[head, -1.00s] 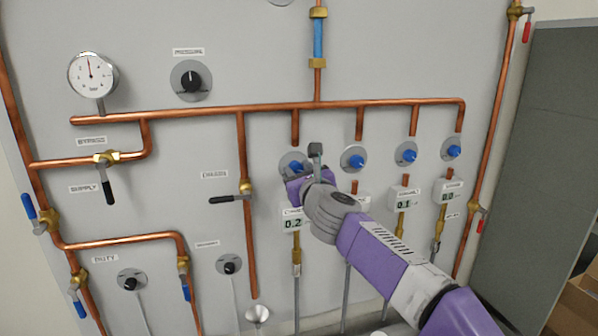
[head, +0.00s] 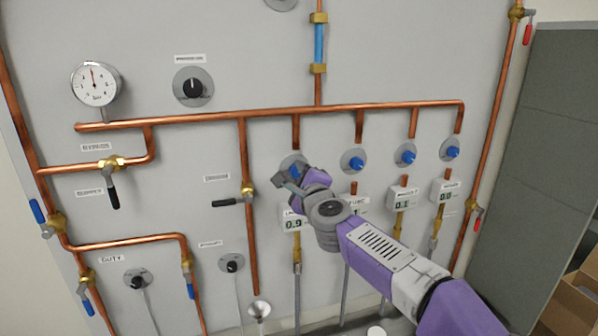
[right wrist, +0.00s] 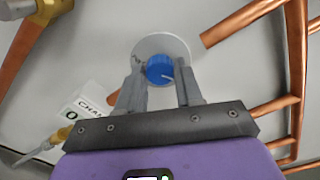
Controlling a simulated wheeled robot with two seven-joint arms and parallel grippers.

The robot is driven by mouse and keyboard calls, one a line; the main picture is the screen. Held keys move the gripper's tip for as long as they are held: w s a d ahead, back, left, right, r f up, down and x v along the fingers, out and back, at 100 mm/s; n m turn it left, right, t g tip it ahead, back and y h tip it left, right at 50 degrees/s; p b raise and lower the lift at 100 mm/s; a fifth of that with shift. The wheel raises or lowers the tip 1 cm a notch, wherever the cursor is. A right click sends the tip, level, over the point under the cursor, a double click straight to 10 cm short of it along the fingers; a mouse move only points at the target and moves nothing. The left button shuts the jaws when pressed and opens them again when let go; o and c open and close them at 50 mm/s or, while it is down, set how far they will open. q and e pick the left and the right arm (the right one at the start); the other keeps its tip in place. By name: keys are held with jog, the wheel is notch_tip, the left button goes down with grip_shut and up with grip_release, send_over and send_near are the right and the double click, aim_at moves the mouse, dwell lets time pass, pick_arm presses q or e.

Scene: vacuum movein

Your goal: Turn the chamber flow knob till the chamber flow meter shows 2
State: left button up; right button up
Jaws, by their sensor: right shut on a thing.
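The chamber flow knob (right wrist: 160,68) is blue, on a round grey plate, leftmost in the row of blue knobs. My right gripper (right wrist: 160,88) has its two fingers on either side of it and is shut on it. In the head view my right gripper (head: 290,174) is tilted and hides most of this knob. The chamber flow meter (head: 294,224) is the white box below, and its display reads 0.9. Its label is partly covered by my arm in the head view; in the right wrist view the meter (right wrist: 84,108) shows the letters "CHA". My left gripper is not in view.
Other blue knobs (head: 354,162) sit close to the right, with white meters (head: 403,198) below them. A copper pipe (head: 200,114) runs above the row. A black-handled valve (head: 230,202) is to the left. A grey cabinet (head: 535,150) stands at right.

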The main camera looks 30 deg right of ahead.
jog(key=n+p, duration=0.1)
jog(key=n, duration=0.2)
jog(key=shift+n, duration=0.3)
jog(key=shift+n+p, duration=0.65)
jog(key=shift+n, duration=0.85)
jog(key=shift+f, duration=0.1)
jog(key=o, duration=1)
jog(key=shift+o, duration=0.2)
jog(key=shift+s, duration=0.15)
jog(key=v, duration=0.7)
jog(key=shift+s, duration=0.2)
